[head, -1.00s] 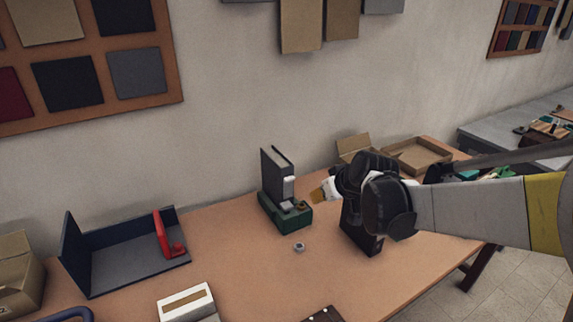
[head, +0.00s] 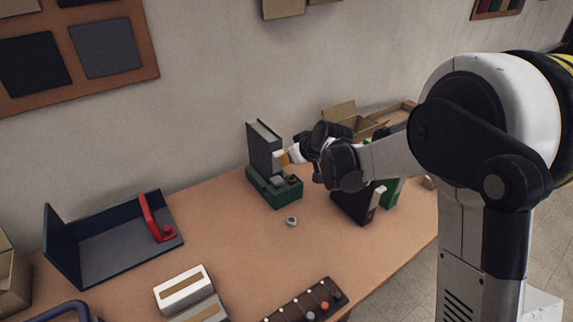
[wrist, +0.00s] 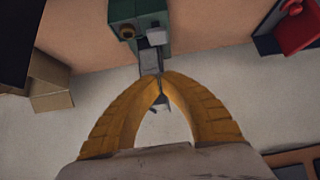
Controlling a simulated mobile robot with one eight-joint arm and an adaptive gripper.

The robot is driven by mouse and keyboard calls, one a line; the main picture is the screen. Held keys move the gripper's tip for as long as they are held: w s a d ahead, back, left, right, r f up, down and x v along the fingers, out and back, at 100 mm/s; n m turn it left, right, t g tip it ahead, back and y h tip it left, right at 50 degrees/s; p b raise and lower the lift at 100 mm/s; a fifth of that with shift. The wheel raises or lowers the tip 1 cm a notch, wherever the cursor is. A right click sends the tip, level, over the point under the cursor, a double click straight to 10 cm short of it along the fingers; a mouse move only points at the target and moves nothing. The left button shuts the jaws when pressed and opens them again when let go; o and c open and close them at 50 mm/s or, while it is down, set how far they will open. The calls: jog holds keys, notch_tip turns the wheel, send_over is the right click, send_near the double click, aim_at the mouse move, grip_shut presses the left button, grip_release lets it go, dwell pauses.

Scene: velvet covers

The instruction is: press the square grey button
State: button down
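The square grey button (head: 277,181) is on top of a green base (head: 270,196), beside a round brownish knob (head: 292,179). A dark grey upright block (head: 262,150) rises at the back of the base. My gripper (head: 280,157) is above the button, close to the upright, with its yellow fingers together and empty. In the wrist view the fingertips (wrist: 160,77) meet in front of the upright (wrist: 149,62). The button (wrist: 156,36) shows beyond them on the green base (wrist: 140,14), clear of the fingers. In the head view, contact with the upright cannot be told.
A navy tray with a red handle (head: 152,217) stands at left. A small grey round piece (head: 291,222) lies in front of the base. A black box (head: 353,206) stands under my arm. White boxes (head: 182,289) and a dark strip with knobs (head: 310,304) lie at the front.

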jog(key=b, duration=0.2)
send_over(278, 179)
notch_tip(278, 179, down, 6)
jog(key=shift+w+a+r, duration=0.1)
jog(key=shift+r, duration=0.1)
notch_tip(278, 179, down, 2)
jog(key=shift+f+b, duration=0.25)
jog(key=shift+b, duration=0.35)
jog(key=shift+f, duration=0.5)
